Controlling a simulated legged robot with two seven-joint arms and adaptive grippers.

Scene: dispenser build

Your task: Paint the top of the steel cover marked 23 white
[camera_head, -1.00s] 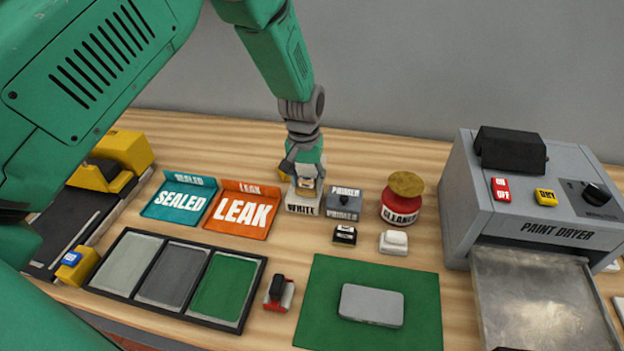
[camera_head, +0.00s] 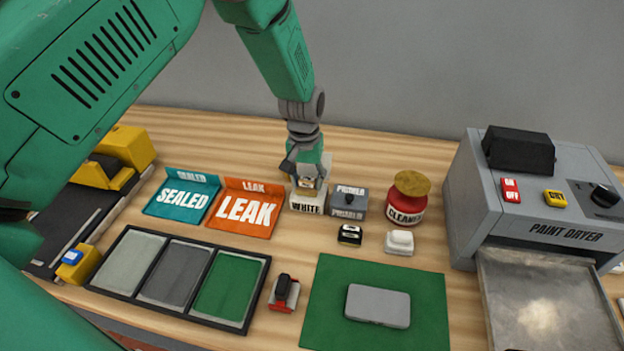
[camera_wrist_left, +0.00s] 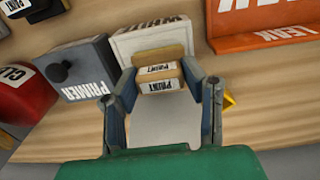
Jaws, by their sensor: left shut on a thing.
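A plain grey steel cover (camera_head: 378,306) lies flat on the green mat (camera_head: 330,275); no number 23 is legible on it. My left gripper (camera_head: 309,185) is at the white box marked WHITE (camera_head: 307,207). In the left wrist view my left gripper (camera_wrist_left: 162,100) is shut on a tan block labelled PAINT (camera_wrist_left: 158,74), which is right at the white box (camera_wrist_left: 150,38). I cannot tell whether the block touches the box or its contents. My right gripper is not in view.
A grey PRIMER box (camera_head: 347,204) and red CLEANER jar (camera_head: 406,204) stand right of the white box. SEALED (camera_head: 180,198) and LEAK (camera_head: 245,210) trays are left. The paint dryer (camera_head: 560,232) is far right. Small stamps (camera_head: 349,235) and a three-panel tray (camera_head: 125,265) lie in front.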

